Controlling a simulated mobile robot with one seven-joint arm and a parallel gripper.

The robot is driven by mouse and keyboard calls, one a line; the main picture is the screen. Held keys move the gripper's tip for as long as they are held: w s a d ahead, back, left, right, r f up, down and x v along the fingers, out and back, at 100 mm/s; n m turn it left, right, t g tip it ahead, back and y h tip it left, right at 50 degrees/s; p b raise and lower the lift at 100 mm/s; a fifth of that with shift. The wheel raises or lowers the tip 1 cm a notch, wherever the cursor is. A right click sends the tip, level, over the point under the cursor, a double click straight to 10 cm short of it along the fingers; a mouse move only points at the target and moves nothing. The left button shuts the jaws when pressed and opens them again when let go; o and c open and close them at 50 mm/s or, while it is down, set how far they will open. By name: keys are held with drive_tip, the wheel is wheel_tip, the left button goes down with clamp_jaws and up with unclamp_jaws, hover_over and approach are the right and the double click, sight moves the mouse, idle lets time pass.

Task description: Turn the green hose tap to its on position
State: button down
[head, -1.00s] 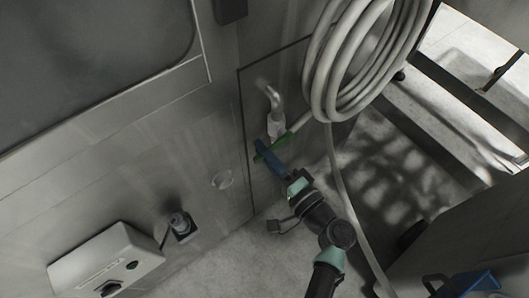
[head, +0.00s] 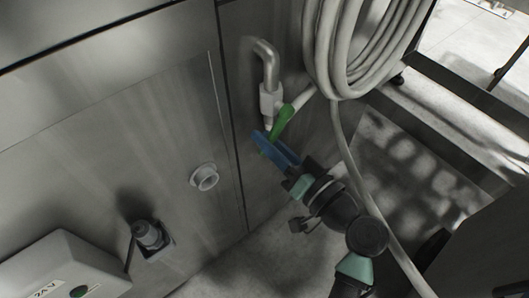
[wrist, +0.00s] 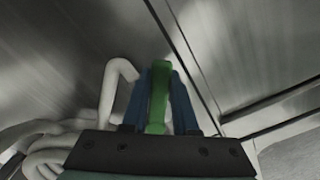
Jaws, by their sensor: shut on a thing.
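The green tap handle (head: 283,121) sits on a pale pipe fitting on the metal wall, below a bent pipe (head: 267,68). It slants down and left from the fitting in the head view. My gripper (head: 274,146) has blue fingers and is shut on the lower end of the handle. In the wrist view the green handle (wrist: 159,95) lies lengthwise between the two blue fingers of my gripper (wrist: 161,78). The fingers hide part of the handle's sides.
A coiled pale hose (head: 345,50) hangs just right of the tap, its tail running down beside my arm. A round wall fitting (head: 205,177), a plug-like fitting (head: 150,236) and a white box (head: 62,268) are to the left. Floor below is open.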

drive_tip(key=shift+w+d+f+n+b, duration=0.2)
drive_tip(key=shift+d+f+n+b, duration=0.15)
drive_tip(key=shift+n+b, duration=0.45)
drive_tip(key=shift+r, duration=0.1)
drive_tip(key=c, duration=0.7)
unclamp_jaws()
drive_tip(key=p+v, duration=0.2)
drive_tip(key=v, duration=1.1)
